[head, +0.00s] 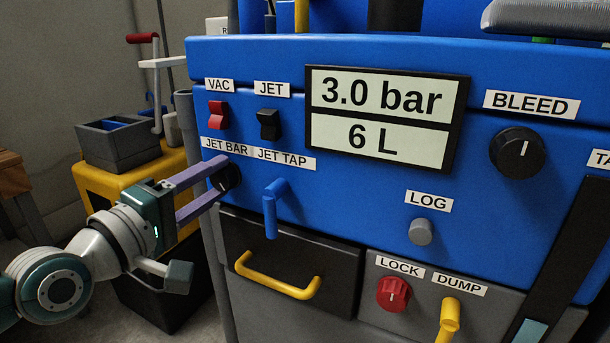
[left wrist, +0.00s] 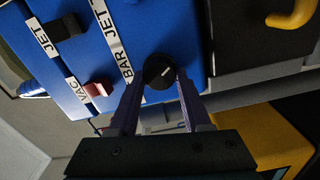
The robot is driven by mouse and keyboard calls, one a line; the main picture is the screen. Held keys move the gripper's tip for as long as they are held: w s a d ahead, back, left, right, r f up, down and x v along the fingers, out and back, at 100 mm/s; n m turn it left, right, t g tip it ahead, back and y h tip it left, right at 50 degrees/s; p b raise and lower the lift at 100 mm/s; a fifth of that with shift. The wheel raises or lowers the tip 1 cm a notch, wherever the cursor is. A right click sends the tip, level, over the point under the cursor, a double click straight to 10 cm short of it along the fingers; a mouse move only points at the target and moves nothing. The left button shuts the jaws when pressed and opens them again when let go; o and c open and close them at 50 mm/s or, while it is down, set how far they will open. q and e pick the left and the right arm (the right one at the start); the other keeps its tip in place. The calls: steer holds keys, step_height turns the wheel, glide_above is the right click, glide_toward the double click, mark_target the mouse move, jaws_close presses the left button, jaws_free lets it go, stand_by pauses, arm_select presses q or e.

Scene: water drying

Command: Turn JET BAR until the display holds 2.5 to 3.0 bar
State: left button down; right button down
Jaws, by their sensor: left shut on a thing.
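The JET BAR knob (head: 231,178) is a black round knob under its label on the blue panel (head: 300,45). It also shows in the left wrist view (left wrist: 159,71), with a pale pointer line. My left gripper (head: 222,176) is shut on this knob, with one purple finger on either side of it. The display (head: 387,117) reads 3.0 bar on the top line and 6 L below. My right gripper does not show clearly; only a teal part at the lower right edge in the head view may be mine.
The blue JET TAP lever (head: 272,205) hangs just right of the knob. VAC (head: 218,114) and JET (head: 268,124) switches sit above. The BLEED knob (head: 517,152), LOG button (head: 421,232), red LOCK knob (head: 392,294) and yellow drawer handle (head: 277,279) are farther right or below.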

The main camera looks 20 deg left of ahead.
arm_select(q)
steer(key=shift+n, duration=0.5)
steer(key=shift+c, duration=1.8)
jaws_free()
steer(key=shift+s, duration=0.1)
steer(key=shift+s, duration=0.3)
steer(key=s+p, duration=0.3)
steer(key=s, duration=0.6)
steer(key=shift+a, duration=0.4)
